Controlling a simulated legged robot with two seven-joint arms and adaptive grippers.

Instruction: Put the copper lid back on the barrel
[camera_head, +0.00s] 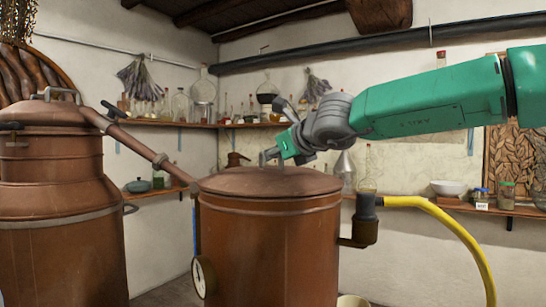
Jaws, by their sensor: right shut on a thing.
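The copper barrel (270,245) stands upright in the lower middle of the head view. The round, slightly domed copper lid (240,182) lies across its top, level and lined up with the rim. I see no clear gap between them, but cannot tell whether the lid is fully seated. My right arm comes in from the right, and my right gripper (277,153) is shut on the small metal handle (264,160) on top of the lid. The fingertips partly hide the handle. My left gripper is not in view.
A larger copper still (60,240) stands at the left, its pipe (145,150) sloping down to the barrel. A gauge (203,277) and a yellow hose (455,225) are at the barrel's sides. Shelves with glassware (180,105) line the walls behind.

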